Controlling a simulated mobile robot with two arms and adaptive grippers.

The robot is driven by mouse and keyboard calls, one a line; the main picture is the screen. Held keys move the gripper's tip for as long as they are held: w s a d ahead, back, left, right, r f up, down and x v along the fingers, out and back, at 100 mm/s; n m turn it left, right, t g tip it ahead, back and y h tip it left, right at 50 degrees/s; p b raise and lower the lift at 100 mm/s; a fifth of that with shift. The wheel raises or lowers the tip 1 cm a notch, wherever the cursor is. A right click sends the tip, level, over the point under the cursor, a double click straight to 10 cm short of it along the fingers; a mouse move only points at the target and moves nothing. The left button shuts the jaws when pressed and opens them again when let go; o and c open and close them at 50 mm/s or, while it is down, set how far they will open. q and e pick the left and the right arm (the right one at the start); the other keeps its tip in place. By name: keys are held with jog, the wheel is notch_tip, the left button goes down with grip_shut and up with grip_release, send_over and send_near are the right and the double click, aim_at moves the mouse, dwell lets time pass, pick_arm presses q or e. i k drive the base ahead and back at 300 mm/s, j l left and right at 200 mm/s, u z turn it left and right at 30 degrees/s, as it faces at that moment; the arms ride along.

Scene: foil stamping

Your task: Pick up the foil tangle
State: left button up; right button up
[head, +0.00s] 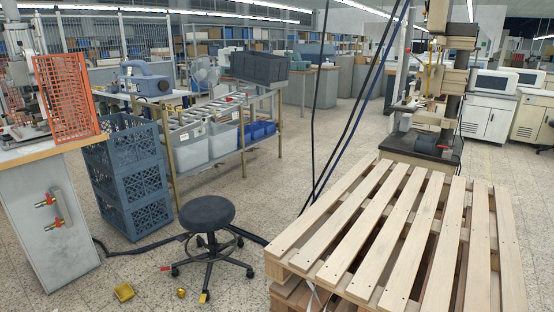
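A small shiny gold clump (181,293) lies on the floor in front of the black stool, and it may be the foil tangle. It is too small to make out its strands. A small red piece (164,268) and a small yellow piece (204,297) lie at the ends of the stool's feet, and I cannot tell what they are. Neither of my grippers is in view.
The wheeled stool (207,213) is just behind. Stacked wooden pallets (400,225) fill the right. Blue-grey crates (130,175) and a workbench (50,225) stand left. Dark cables hang mid-room.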

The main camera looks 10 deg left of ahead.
aim_at(181, 292)
jog(key=i+j+u, duration=0.15)
jog(key=i+u, duration=1.15)
jog(key=k, duration=0.1)
